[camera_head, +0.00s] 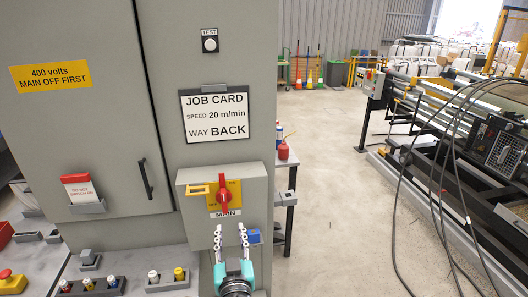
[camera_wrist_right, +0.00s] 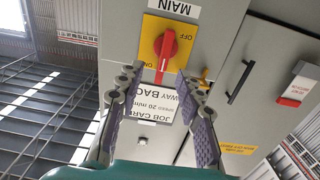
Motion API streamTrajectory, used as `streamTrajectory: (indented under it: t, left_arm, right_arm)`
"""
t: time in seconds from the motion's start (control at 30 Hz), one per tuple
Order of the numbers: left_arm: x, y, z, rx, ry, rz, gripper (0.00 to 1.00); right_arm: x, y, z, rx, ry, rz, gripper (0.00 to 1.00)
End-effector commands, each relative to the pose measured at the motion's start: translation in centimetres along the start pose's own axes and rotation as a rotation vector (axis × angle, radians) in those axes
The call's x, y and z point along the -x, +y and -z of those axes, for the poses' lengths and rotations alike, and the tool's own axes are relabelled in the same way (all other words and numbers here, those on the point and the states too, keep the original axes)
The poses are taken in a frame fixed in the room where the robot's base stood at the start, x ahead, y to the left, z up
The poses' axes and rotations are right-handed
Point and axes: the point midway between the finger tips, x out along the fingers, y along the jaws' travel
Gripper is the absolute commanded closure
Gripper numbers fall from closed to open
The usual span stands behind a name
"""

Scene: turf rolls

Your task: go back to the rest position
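My right gripper (camera_head: 230,232) is in the lower middle of the head view, in front of the grey switch box. Its two fingers point up and stand apart with nothing between them. The wrist view shows the same open fingers (camera_wrist_right: 157,84), with the red main switch (camera_wrist_right: 165,48) beyond their tips. In the head view the main switch (camera_head: 224,195) sits on a yellow plate, its handle about upright, above the fingertips. The fingers look clear of the handle. My left gripper is not in view.
The grey cabinet (camera_head: 90,130) carries a job card (camera_head: 215,112) and a black door handle (camera_head: 146,179). A red-and-white tag (camera_head: 80,189) rests on a cabinet holder. A bench with buttons lies lower left. Machine rails (camera_head: 450,120) and hanging cables stand right; the floor (camera_head: 335,190) between is open.

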Motion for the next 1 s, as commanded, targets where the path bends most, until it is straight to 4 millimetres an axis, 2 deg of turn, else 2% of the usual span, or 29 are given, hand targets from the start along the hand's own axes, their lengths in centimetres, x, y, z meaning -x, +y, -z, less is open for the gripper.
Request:
streamTrajectory:
  t: [0.07,0.13,0.23,0.33,0.4,0.43,0.53,0.6,0.7,0.83,1.0]
  left_arm:
    - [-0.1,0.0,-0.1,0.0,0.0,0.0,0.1]
    - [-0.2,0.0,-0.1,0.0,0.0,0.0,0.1]
    - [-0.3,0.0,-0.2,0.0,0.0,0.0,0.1]
    - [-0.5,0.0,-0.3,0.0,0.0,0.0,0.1]
    - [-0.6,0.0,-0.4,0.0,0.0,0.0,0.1]
    - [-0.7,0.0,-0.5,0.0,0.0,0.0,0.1]
    - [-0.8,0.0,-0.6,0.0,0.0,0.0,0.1]
    - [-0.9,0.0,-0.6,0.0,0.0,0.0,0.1]
    - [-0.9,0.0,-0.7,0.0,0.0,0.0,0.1]
    - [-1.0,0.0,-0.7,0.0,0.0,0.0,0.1]
    - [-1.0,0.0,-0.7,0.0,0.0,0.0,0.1]
  right_arm:
    - [0.0,3.0,-0.2,0.007,-0.035,-0.057,0.64]
    - [0.3,7.0,-0.7,0.02,-0.095,-0.134,0.64]
    - [2.1,14.4,-2.2,0.037,-0.233,-0.266,0.64]
    - [5.9,21.3,-4.7,0.039,-0.414,-0.375,0.64]
    - [9.4,24.9,-6.7,0.025,-0.552,-0.415,0.64]
    - [10.9,25.9,-7.6,0.016,-0.607,-0.422,0.64]
    - [15.7,27.8,-10.0,-0.025,-0.763,-0.403,0.64]
    - [18.3,28.0,-11.3,-0.056,-0.837,-0.366,0.64]
    - [20.8,27.4,-12.3,-0.091,-0.898,-0.308,0.64]
    - [22.1,26.7,-12.8,-0.112,-0.926,-0.258,0.64]
    - [22.2,26.6,-12.8,-0.115,-0.928,-0.252,0.64]
